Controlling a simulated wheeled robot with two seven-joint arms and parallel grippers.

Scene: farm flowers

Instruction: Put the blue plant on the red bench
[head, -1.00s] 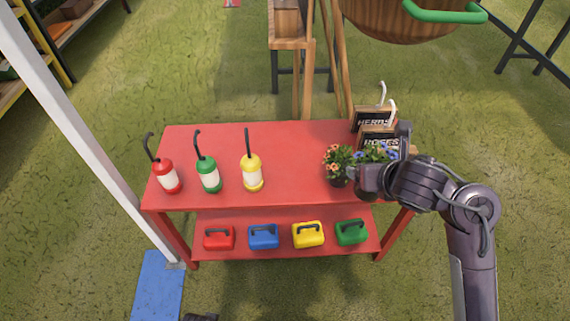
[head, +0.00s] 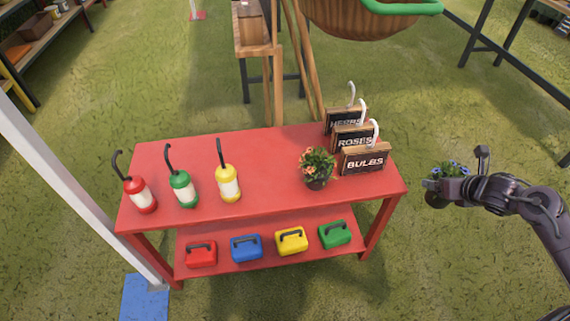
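The blue plant (head: 452,168), a small pot of blue flowers with green leaves, is at my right gripper (head: 440,188), off the right end of the red bench. The gripper is shut on it; the pot and the finger contact are mostly hidden by the gripper. My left gripper is not in view.
An orange-flowered plant (head: 317,167) and signs, including the BULBS sign (head: 365,160), stand on the bench's right part. Red, green and yellow sprayers (head: 228,184) stand at left. Toolboxes (head: 291,241) fill the lower shelf. The bench top's front middle is clear.

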